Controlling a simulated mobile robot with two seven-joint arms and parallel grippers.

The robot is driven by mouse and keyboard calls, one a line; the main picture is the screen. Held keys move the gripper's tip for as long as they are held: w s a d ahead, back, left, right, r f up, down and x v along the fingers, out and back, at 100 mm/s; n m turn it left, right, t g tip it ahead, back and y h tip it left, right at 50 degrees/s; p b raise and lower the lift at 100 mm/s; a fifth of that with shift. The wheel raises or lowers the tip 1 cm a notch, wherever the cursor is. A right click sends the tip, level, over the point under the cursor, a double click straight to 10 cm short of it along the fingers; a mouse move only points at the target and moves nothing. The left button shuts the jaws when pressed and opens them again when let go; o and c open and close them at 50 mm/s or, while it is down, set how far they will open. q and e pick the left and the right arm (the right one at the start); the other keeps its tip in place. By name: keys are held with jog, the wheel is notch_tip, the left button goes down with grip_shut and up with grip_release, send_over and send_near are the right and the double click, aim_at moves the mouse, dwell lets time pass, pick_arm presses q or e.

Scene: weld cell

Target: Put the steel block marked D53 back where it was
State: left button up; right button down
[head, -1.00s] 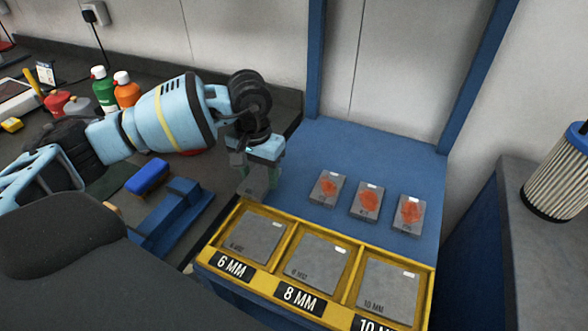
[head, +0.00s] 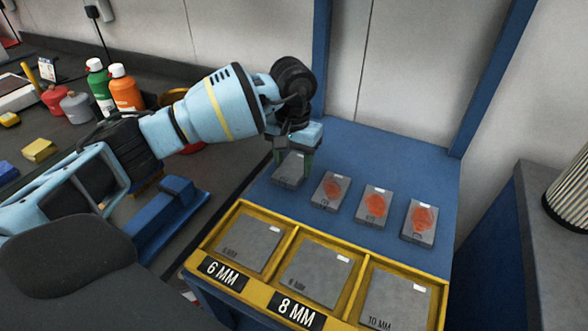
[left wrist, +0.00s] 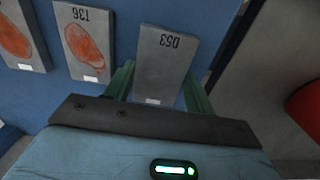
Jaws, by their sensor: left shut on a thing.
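The steel block D53 (head: 289,170) is a plain grey plate at the left end of a row of blocks on the blue bench top (head: 400,165). Its mark D53 reads upside down in the left wrist view (left wrist: 165,58). My left gripper (head: 296,150) is shut on this block, with its green fingers along the block's two sides. I cannot tell whether the block touches the blue surface or is just above it. My right gripper is in neither view.
Three grey blocks with orange-red patches, the nearest (head: 330,190) marked T36 in the left wrist view (left wrist: 84,40), lie right of D53. A yellow tray (head: 238,208) with labelled compartments holding grey plates runs along the front. A blue post (head: 320,60) stands behind.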

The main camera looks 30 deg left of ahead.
aim_at(293, 167)
pick_arm(q)
notch_tip(293, 167, down, 2)
jog(key=shift+f, duration=0.1)
jog(key=shift+r, duration=0.2)
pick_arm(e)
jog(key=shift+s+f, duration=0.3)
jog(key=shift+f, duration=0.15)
pick_arm(q)
jog(key=shift+f, duration=0.1)
jog(key=o, duration=1.6)
jog(key=shift+f+b, duration=0.1)
jog(key=shift+b, duration=0.2)
jog(key=shift+c, duration=0.2)
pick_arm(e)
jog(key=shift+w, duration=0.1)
pick_arm(q)
jog(key=shift+r, duration=0.2)
notch_tip(293, 167, up, 12)
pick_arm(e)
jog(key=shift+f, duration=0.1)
